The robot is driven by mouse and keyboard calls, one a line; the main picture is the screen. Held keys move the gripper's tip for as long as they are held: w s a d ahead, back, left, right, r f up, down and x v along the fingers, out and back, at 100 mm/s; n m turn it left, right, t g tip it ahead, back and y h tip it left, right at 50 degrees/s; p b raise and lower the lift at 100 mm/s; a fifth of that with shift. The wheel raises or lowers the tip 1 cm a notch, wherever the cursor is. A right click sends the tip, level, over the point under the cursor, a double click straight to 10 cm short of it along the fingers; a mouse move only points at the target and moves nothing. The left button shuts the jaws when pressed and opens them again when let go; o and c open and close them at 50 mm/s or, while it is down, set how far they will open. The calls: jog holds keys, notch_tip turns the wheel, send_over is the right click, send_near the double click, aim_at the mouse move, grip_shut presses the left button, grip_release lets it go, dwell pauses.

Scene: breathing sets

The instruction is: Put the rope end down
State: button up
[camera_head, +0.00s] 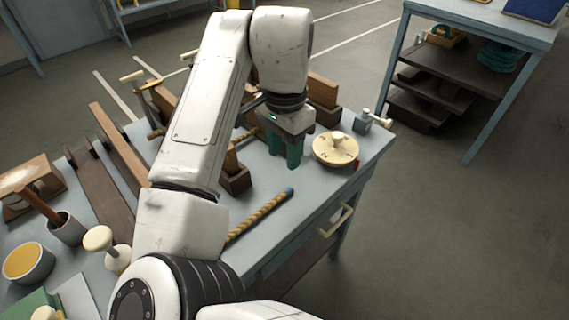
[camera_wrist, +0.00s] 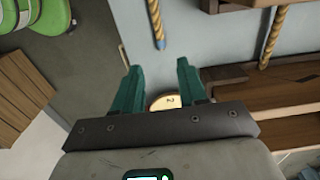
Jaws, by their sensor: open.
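A tan twisted rope (camera_head: 258,218) with a blue-tipped end (camera_head: 289,191) lies on the blue-grey bench top, near its front edge. In the wrist view the rope (camera_wrist: 154,14) comes in from the top and its blue tip (camera_wrist: 160,44) points toward my fingers. My gripper (camera_head: 286,162) has green fingers pointing down over the bench, beyond the rope tip. In the wrist view my gripper (camera_wrist: 159,66) is open with nothing between the fingers, and the rope tip is apart from them. My arm hides part of the bench.
A round cream dial (camera_head: 335,151) stands right of my gripper, close to it. A brown wooden block (camera_head: 235,180) stands left of the fingers. Another rope (camera_wrist: 274,36) runs by wooden parts. A drawer handle (camera_head: 337,220) juts from the bench front.

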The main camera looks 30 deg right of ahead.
jog(key=shift+r, duration=0.35)
jog(key=s+d+f+h, duration=0.1)
jog(key=d+f, duration=0.1)
jog(key=d, duration=0.2)
jog(key=d+f+n+t+h, duration=0.1)
jog(key=d+f, duration=0.1)
jog(key=d, duration=0.3)
jog(key=s+d+f+n+h, duration=0.1)
jog(key=d+f, duration=0.1)
jog(key=d, duration=0.3)
jog(key=shift+s+d+t+h, duration=0.2)
jog(key=shift+s+t+h, duration=0.15)
jog(key=shift+t+h, duration=0.05)
jog(key=s+d+f+n, duration=0.3)
jog(key=s+f+n, duration=0.6)
jog(key=s+f, duration=0.6)
jog(key=s+a+f+n+y, duration=0.1)
jog(key=s+a+f, duration=0.2)
jog(key=s, duration=0.3)
jog(key=s+a+f+n+y, duration=0.2)
jog(key=s+a+f, duration=0.1)
jog(key=s+a, duration=0.2)
jog(key=shift+s+a+f+g+y, duration=0.3)
jog(key=shift+s+a+f+g, duration=0.1)
jog(key=shift+a, duration=0.1)
